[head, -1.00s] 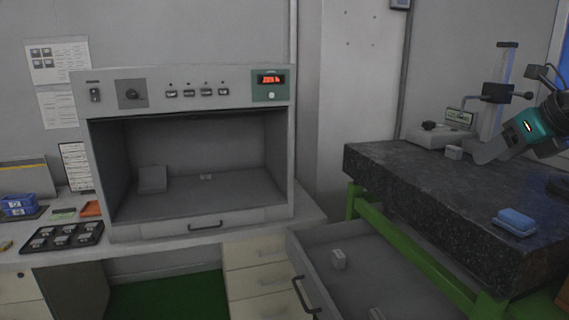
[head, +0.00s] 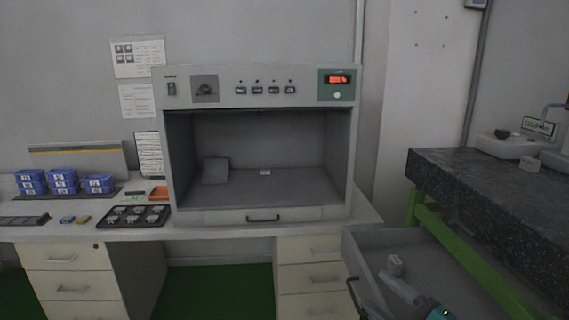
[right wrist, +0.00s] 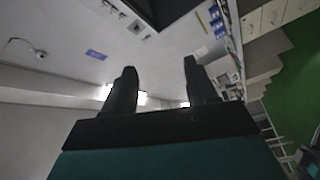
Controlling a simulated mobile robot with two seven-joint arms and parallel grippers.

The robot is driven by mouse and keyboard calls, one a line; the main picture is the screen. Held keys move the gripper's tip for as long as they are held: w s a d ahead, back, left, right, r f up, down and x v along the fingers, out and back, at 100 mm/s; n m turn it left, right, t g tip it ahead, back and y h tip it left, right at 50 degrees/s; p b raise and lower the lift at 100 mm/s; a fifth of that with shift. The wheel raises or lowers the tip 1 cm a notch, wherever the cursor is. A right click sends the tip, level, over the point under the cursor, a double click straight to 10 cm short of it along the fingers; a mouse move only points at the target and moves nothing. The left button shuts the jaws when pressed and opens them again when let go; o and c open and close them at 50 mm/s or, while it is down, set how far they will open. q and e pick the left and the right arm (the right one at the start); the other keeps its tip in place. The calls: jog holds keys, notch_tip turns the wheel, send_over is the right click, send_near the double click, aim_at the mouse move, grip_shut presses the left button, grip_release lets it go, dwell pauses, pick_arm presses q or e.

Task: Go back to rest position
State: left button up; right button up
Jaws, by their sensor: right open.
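My right gripper (right wrist: 160,82) shows in the right wrist view with its two dark fingers wide apart and nothing between them. In the head view, part of my right arm with a teal section shows at the bottom right, in front of the open grey drawer (head: 362,248). My left gripper is not in view.
A grey test chamber (head: 255,215) with an open front and a lit red display stands on the bench; a small part lies inside. A black tray (head: 110,222) of parts and blue bins (head: 63,179) are to its left. A small pale block (head: 395,262) is in the drawer. A dark stone table (head: 480,190) on green legs stands at right.

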jog(key=s+f+m+g+h, duration=0.2)
jog(key=s+f+m+h, duration=0.2)
jog(key=s+f+m, duration=0.4)
jog(key=s+f+m+g+h, duration=0.3)
jog(key=s+f+m+h, duration=0.2)
jog(key=s+f+m, duration=0.4)
notch_tip(320, 180, down, 5)
jog(key=shift+s+f, duration=0.1)
jog(key=shift+s, duration=0.15)
